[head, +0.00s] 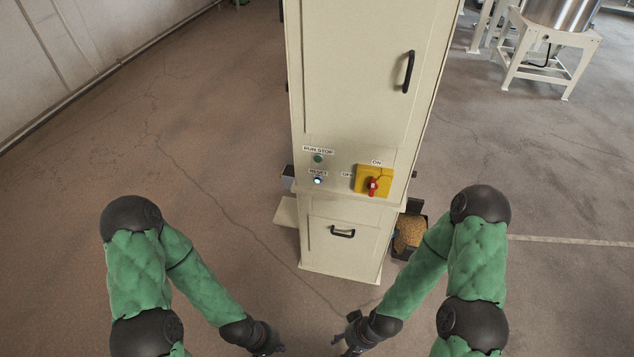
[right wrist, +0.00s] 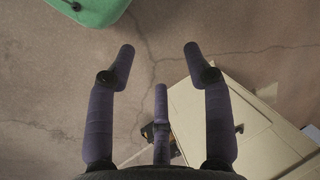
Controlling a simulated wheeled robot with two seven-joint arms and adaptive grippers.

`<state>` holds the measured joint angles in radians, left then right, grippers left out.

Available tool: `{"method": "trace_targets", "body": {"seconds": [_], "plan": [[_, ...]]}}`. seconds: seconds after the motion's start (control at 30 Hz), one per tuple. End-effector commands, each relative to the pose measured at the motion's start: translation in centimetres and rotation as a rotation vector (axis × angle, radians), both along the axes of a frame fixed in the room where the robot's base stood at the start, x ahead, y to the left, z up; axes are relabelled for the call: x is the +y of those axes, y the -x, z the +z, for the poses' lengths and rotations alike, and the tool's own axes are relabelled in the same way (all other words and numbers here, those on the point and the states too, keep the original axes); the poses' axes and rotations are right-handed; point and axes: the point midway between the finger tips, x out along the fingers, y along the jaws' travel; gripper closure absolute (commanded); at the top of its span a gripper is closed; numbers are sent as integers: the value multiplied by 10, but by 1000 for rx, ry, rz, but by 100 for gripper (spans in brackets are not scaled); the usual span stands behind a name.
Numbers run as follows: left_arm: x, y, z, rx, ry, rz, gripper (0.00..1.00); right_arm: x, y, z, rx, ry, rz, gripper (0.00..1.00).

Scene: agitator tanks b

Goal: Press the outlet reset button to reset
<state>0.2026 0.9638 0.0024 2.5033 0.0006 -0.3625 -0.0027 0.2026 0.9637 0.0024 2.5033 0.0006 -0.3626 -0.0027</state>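A small lit blue-white button (head: 318,181) sits under a RESET label on the front of a cream cabinet (head: 345,55). A green button (head: 318,158) under a RUN STOP label is just above it. My left gripper (head: 277,350) is low at the bottom edge of the head view, well below the buttons and apart from the cabinet. Its finger spread is too small to tell. My right gripper (head: 343,342) is also low, in front of the cabinet. In the right wrist view its fingers (right wrist: 160,62) are spread apart with nothing between them.
A yellow plate with a red rotary switch (head: 373,182), marked ON and OFF, is right of the buttons. The cabinet has black handles (head: 408,72). A dark bin of grain (head: 409,234) stands at its right side.

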Motion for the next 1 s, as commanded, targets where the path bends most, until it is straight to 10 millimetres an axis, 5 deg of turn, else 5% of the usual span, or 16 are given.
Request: {"method": "trace_targets", "body": {"seconds": [0.03,0.2,1.0], "plan": [[0,0,0,0,0,0,100,0,0,0,0,0,0,57],[0,0,0,0,0,0,100,0,0,0,0,0,0,100],[0,0,0,0,0,0,100,0,0,0,0,0,0,100]]}}
